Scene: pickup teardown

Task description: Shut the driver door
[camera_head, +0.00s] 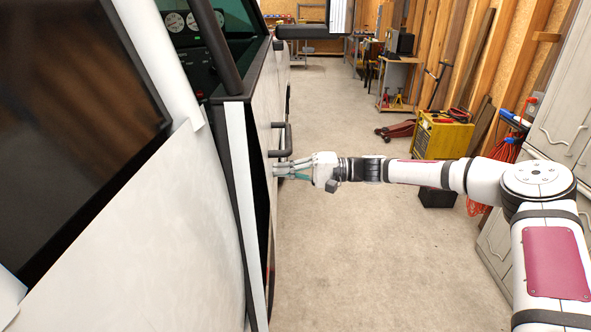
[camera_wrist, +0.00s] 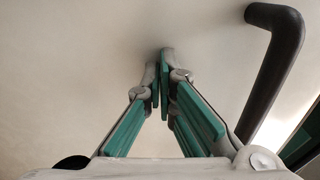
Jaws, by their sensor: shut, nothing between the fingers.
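The driver door (camera_head: 267,112) is a white panel on the pickup's side, with a dark window frame along its top. It stands slightly ajar, with a dark gap by its rear edge. Its dark bar handle (camera_head: 288,140) sticks out from the panel, and it also shows in the wrist view (camera_wrist: 275,60) at upper right. My gripper (camera_head: 276,170) is shut and empty, pointing at the door's outer face just below the handle. In the wrist view its green-padded fingertips (camera_wrist: 162,78) are together, at or very near the pale panel. I cannot tell whether they touch it.
The pickup's rear side panel (camera_head: 130,220) fills the left. Bare concrete floor (camera_head: 330,260) lies open beside the door. A yellow machine (camera_head: 442,135), a red jack (camera_head: 398,129) and grey cabinets (camera_head: 560,130) stand along the right wall.

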